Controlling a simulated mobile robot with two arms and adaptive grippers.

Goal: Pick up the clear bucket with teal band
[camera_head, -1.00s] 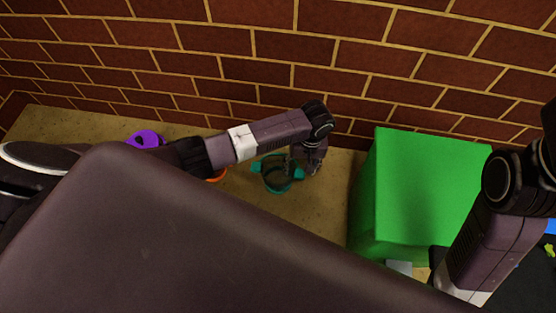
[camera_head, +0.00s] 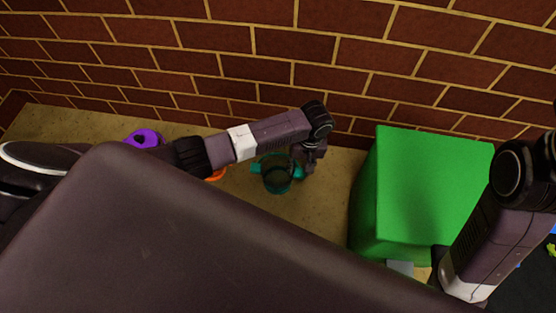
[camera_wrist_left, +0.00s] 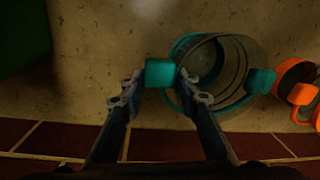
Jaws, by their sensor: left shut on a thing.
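The clear bucket with teal band (camera_head: 277,178) stands upright on the speckled tan surface by the brick wall in the head view. In the left wrist view the bucket (camera_wrist_left: 222,75) shows its open, see-through round body and a teal tab on each side. My left gripper (camera_head: 303,160) is at the bucket's right side in the head view. In the left wrist view my left gripper (camera_wrist_left: 160,88) has its two fingers around the near teal tab, shut on it. My right arm comes in from the right, but its gripper is not clearly visible.
A large green box (camera_head: 430,190) stands right of the bucket. An orange item (camera_head: 216,174) is partly hidden under my left arm, and orange pieces (camera_wrist_left: 298,85) show beside the bucket. A purple ring-shaped item (camera_head: 144,138) is farther left. The brick wall (camera_head: 250,70) is close behind.

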